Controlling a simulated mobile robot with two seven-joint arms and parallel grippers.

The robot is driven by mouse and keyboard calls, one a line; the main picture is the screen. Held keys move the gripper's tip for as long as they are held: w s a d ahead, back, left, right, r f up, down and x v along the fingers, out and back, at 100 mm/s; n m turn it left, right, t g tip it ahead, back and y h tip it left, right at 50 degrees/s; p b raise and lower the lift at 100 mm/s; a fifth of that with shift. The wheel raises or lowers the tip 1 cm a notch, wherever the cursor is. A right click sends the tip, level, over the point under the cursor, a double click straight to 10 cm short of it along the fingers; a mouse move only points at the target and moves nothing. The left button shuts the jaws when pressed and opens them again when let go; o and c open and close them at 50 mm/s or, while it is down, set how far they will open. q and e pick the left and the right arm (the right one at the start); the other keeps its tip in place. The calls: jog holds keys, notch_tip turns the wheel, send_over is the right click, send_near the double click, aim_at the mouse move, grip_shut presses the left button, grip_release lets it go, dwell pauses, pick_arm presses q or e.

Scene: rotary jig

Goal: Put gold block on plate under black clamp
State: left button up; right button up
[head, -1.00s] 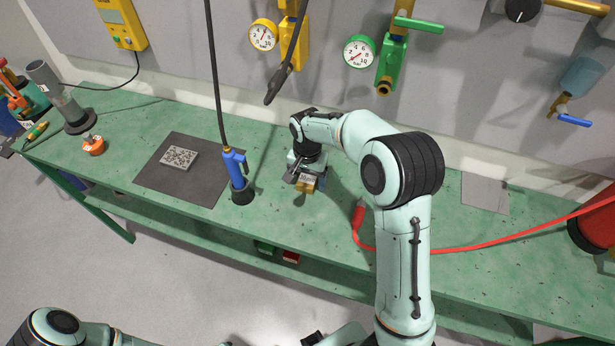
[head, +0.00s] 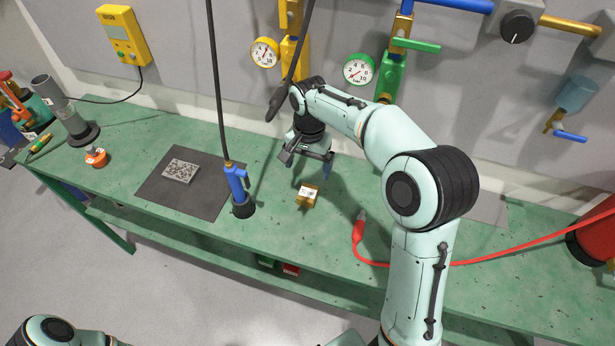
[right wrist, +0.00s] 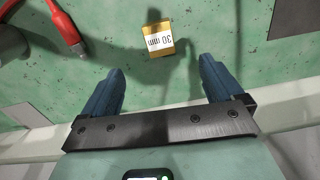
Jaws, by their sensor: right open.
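The gold block (head: 308,194), with a white label, sits on the green bench right of the dark mat. In the right wrist view the gold block (right wrist: 159,38) reads "30 mm" and lies beyond the fingertips. My right gripper (head: 308,163) is open and empty, behind the block and apart from it; its two blue fingers (right wrist: 161,78) are spread. A speckled grey plate (head: 181,171) lies on the mat. A black clamp-like piece (head: 279,103) hangs left of my right wrist; I cannot tell if it is the task's clamp. My left gripper is out of view.
A blue tool with a black base (head: 240,190) stands at the right edge of the dark mat (head: 205,205). Valves and gauges line the wall. The bench front near the block is clear.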

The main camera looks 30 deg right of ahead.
jog(key=s+d+f+m+y+b, duration=0.1)
jog(key=s+d+f+m+b, duration=0.1)
jog(key=m, duration=0.3)
jog(key=m+t+y+b, duration=0.25)
jog(key=m+b, duration=0.25)
jog(key=m, duration=0.7)
send_over(309, 193)
jog(key=s+d, duration=0.2)
jog(key=shift+t+h, duration=0.45)
jog(key=f, duration=0.5)
jog(key=shift+w+a, duration=0.2)
jog(key=shift+a, duration=0.05)
jog(key=b+x, duration=0.1)
jog(key=x, duration=0.4)
jog(key=shift+f, duration=0.3)
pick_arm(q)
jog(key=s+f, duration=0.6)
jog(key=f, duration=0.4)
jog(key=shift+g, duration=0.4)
pick_arm(e)
jog(key=shift+r, duration=0.1)
grip_shut()
